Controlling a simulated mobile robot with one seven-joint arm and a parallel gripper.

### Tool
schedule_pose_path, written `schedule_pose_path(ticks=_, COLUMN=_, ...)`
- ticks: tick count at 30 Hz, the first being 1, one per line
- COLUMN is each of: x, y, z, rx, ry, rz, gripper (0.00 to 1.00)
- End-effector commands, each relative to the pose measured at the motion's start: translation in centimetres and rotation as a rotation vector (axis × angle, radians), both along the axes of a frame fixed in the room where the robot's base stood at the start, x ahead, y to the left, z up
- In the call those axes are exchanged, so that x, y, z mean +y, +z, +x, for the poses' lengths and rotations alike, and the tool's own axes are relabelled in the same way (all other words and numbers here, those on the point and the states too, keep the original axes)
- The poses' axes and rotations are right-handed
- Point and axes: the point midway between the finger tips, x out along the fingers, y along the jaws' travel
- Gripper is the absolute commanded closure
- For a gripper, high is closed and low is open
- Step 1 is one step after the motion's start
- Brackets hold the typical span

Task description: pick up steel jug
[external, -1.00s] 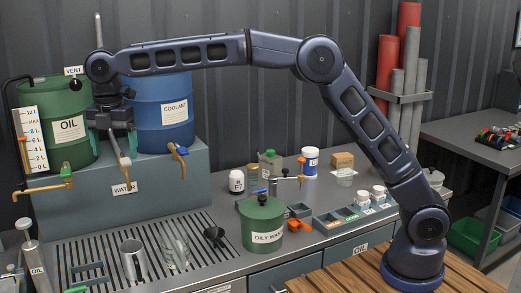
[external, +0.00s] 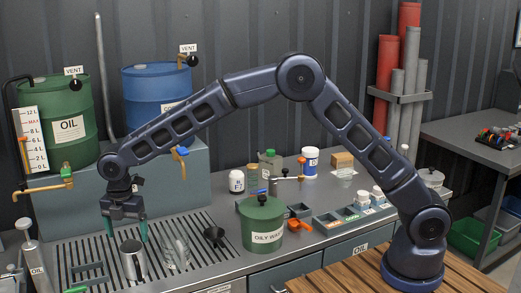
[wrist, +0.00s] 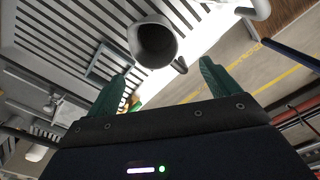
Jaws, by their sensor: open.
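The steel jug (external: 132,261) is a shiny metal cylinder standing upright on the slatted drain grate. In the wrist view the jug (wrist: 153,43) shows from above, with its dark open mouth beyond the fingertips and a handle at its side. My gripper (external: 127,234) points down just above the jug, with its green fingers spread. In the wrist view my gripper (wrist: 166,77) is open and nothing is between the fingers. Whether a finger touches the jug cannot be told.
A green oily waste can (external: 261,224) is farther right. Brass taps (external: 45,185) stick out above the grate, and an oil pump cylinder (external: 34,262) stands left.

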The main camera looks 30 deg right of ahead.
Motion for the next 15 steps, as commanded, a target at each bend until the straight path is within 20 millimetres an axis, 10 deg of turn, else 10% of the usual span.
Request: schedule_pose_path(ticks=15, x=0.0, y=-5.4, z=0.1, rx=0.001, ry=-0.002, rz=-0.001, gripper=0.12)
